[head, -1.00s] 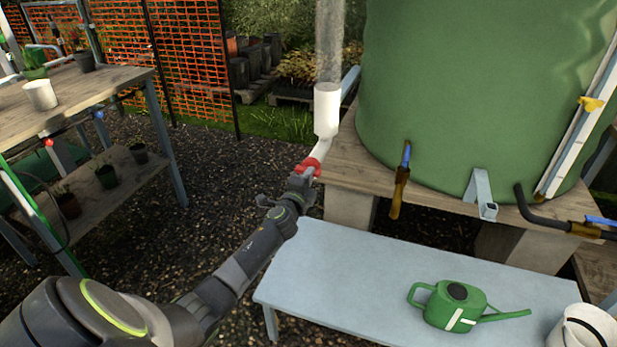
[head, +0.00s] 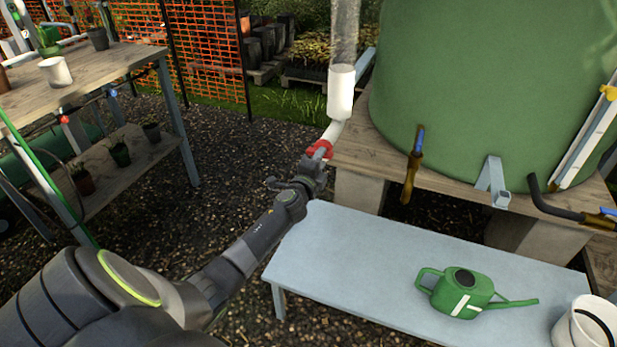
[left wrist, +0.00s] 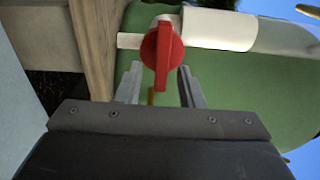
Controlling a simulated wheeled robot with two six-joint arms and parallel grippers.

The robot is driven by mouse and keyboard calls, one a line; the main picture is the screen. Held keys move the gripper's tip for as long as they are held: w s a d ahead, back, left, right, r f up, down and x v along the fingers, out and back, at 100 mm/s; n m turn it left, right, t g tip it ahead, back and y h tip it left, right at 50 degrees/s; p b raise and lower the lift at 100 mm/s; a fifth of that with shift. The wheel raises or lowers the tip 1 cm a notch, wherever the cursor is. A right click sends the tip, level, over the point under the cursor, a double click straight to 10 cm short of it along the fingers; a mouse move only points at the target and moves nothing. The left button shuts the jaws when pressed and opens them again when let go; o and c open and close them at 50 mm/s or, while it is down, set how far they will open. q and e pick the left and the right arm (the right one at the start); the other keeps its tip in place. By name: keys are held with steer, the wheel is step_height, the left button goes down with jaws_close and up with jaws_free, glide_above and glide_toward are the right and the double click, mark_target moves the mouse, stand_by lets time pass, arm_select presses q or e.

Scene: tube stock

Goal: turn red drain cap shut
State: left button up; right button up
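The red drain cap (head: 319,150) sits at the lower end of a bent white pipe (head: 334,132) beside the wooden tank stand. In the left wrist view the cap (left wrist: 162,50) is a round red disc with a raised bar across it, lying roughly upright in the picture. My left gripper (head: 314,166) is right at the cap. In the wrist view its two fingers (left wrist: 160,84) are apart, one on each side of the bar's lower end, with gaps on both sides. Part of the cap is hidden behind the gripper in the head view. My right gripper is not in view.
A green tank (head: 460,90) stands on the wooden stand (head: 365,165). A brass tap (head: 411,170) hangs at its front. A pale bench (head: 350,265) below carries a green watering can (head: 461,292) and white bucket (head: 585,325). A potting table (head: 110,75) stands left.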

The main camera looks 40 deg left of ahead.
arm_select(q)
steer(key=p+v, duration=0.1)
steer(key=v, duration=1.6)
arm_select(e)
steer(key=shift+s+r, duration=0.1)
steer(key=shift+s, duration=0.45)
arm_select(q)
steer(key=shift+w+d+r, duration=0.1)
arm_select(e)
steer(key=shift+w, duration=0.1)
